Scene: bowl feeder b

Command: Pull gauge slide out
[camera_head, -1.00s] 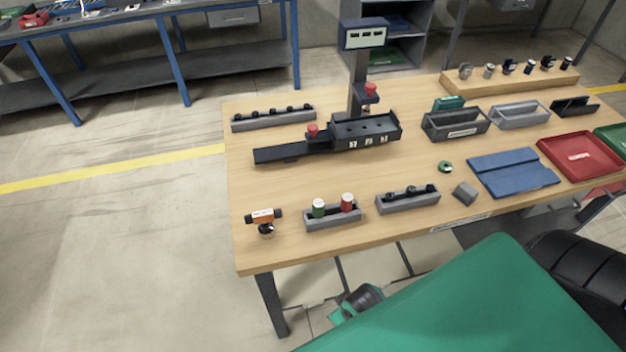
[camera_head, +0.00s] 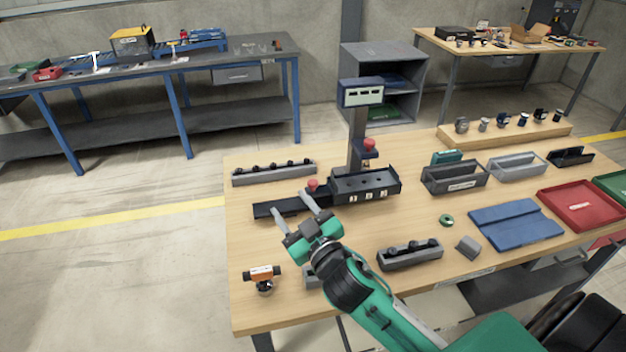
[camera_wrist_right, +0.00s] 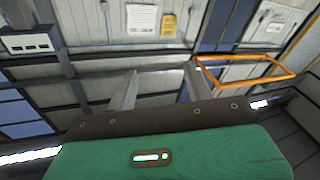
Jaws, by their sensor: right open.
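The gauge (camera_head: 365,184) is a black fixture on the wooden table, with a column and a display box (camera_head: 361,92) behind it. Its slide is a long flat black bar (camera_head: 263,210) running out to the left, with a red knob (camera_head: 313,185) near the fixture body. My right gripper (camera_head: 291,204) is open, its two pale fingers spread over the bar just left of the red knob. I cannot tell whether they touch it. In the right wrist view the open fingers (camera_wrist_right: 160,88) show with nothing between them. My left gripper is out of view.
A second red knob (camera_head: 369,145) sits on the column. A grey rack (camera_head: 274,172) lies behind the slide, and an orange-and-black tool (camera_head: 262,277) stands at the front left. My right arm partly hides a holder at the front. The table left of the bar is narrow.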

